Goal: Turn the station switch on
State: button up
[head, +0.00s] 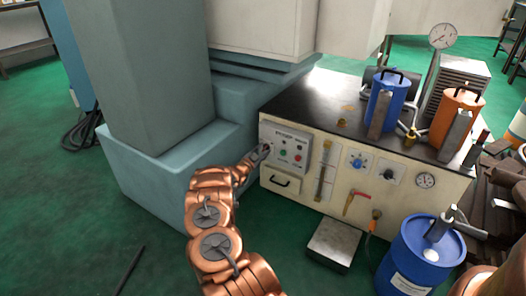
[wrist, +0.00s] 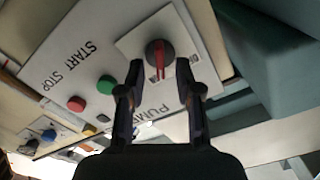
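The station switch (wrist: 160,53) is a dark round knob with a red pointer line on a white square plate, in the wrist view. The pointer runs nearly up and down in the picture; small lettering beside it is partly covered by my fingers. My gripper (wrist: 160,72) is open, one fingertip on each side of the knob's lower edge; I cannot tell whether they touch it. In the head view my gripper (head: 260,153) is at the left end of the grey control panel (head: 301,139) and hides the knob.
A green START button (wrist: 106,85) and a red STOP button (wrist: 76,103) sit beside the switch. A teal machine base (head: 160,175) stands close to the left of my arm. A blue drum (head: 420,250) and a low metal box (head: 334,244) stand on the floor in front.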

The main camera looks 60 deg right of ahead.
jog(key=a, duration=1.1)
jog(key=shift+s+a, duration=0.25)
jog(key=shift+a, duration=0.05)
